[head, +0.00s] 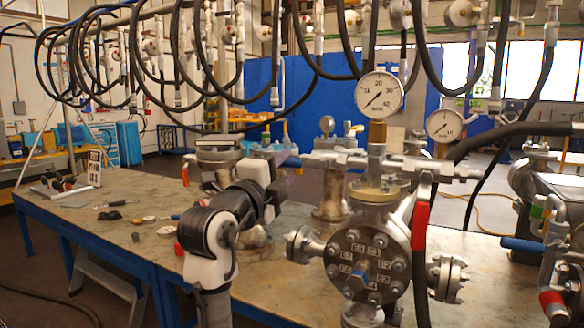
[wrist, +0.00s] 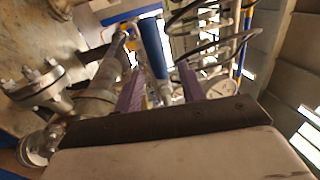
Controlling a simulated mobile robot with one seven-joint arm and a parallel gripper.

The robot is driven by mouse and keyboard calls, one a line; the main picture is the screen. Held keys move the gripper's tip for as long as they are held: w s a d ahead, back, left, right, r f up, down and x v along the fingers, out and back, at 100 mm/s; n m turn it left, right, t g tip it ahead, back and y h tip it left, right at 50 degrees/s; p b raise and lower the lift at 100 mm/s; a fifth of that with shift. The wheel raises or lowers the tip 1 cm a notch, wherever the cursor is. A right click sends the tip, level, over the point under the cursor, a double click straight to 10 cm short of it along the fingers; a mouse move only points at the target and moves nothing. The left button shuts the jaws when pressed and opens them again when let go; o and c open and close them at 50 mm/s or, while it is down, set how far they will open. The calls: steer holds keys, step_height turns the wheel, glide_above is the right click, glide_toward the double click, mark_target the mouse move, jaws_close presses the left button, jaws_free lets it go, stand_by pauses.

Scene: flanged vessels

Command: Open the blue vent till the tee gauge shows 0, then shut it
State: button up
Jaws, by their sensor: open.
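The large white gauge (head: 379,95) stands on a brass fitting above the tee of the front flanged vessel (head: 368,255). Its needle points to the lower left, near the low end; the exact reading is too small to tell. A blue handle (head: 290,161) shows beside my gripper (head: 283,172), left of the tee pipework. In the wrist view the blue handle (wrist: 153,48) lies ahead, between the lines of the two purple fingers of my open gripper (wrist: 160,88). Contact cannot be told. The handle's far end and valve body are partly hidden.
A red lever (head: 421,215) hangs down on the vessel's right. A second gauge (head: 444,124) stands behind. Another blue handle (head: 522,246) is at far right. Black hoses hang above. The table's left part (head: 100,225) holds small tools and has free room.

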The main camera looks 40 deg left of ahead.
steer(key=b+v, duration=0.1)
steer(key=v, duration=0.8)
steer(key=shift+o, duration=0.3)
steer(key=shift+d, duration=0.1)
stand_by(2.3)
